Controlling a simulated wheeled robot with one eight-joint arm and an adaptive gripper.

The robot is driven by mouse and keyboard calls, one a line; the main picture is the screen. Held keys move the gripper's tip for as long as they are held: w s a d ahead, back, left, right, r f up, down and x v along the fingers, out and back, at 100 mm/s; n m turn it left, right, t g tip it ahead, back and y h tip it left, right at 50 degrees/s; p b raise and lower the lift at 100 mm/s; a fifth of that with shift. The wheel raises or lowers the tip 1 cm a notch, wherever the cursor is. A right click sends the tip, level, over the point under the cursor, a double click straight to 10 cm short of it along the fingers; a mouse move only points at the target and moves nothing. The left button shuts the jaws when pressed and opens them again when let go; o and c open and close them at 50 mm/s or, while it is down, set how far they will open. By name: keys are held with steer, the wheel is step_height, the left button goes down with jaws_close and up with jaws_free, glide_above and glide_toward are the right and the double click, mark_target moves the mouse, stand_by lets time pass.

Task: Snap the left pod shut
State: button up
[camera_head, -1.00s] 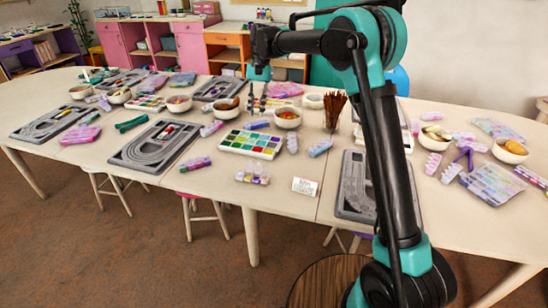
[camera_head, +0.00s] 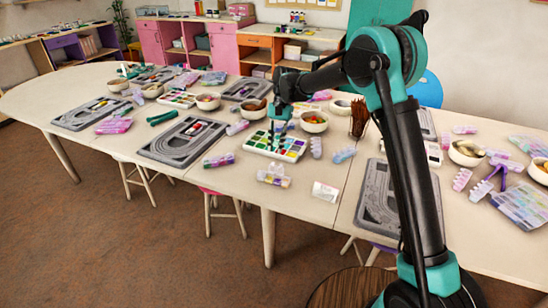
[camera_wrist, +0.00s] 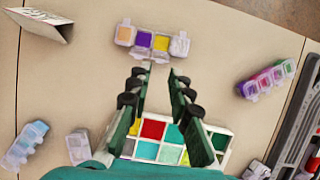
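A strip of joined bead pods (camera_head: 273,178) lies near the front edge of the table, in front of the paint-like colour tray. In the wrist view the strip (camera_wrist: 143,40) shows orange, purple and yellow pods in a row. At its right end there, the left end in the head view, a whitish clear pod (camera_wrist: 180,44) seems to have its lid raised; its contents are unclear. My gripper (camera_head: 277,138) hangs over the colour tray, behind the strip. In the wrist view my gripper (camera_wrist: 159,72) is open and empty, its fingers pointing towards the strip and apart from it.
The colour tray (camera_head: 275,145) lies below my gripper. A folded card (camera_head: 325,191) stands right of the strip. A purple-pink pod strip (camera_head: 219,160) and a grey bead board (camera_head: 160,152) lie left. Bare table surrounds the strip.

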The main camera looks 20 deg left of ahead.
mark_target(273, 163)
steer(key=shift+x, duration=2.3)
jaws_close()
